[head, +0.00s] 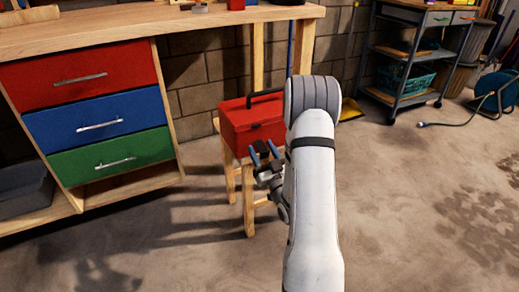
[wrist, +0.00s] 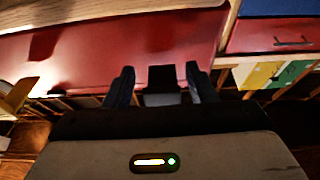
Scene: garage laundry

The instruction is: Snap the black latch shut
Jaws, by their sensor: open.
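A red toolbox (head: 240,118) with a black handle (head: 262,97) stands upright on a small wooden stool; its lid looks down. In the wrist view its red face (wrist: 85,62) fills much of the upper part. A black block, seemingly the latch (wrist: 162,76), shows against the red between my fingers. Whether it is fastened I cannot tell. My gripper (head: 264,153) is open, its two blue-grey fingers pointing at the toolbox front. In the wrist view my gripper (wrist: 160,86) has one finger on each side of the black block. Contact cannot be made out.
The wooden stool (head: 249,205) stands on open concrete floor. A workbench (head: 130,35) with red, blue and green drawers is at the left. A grey shelf cart (head: 405,60) stands at the back right, with a hose reel (head: 495,95) beyond it. The floor at the right is mostly clear.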

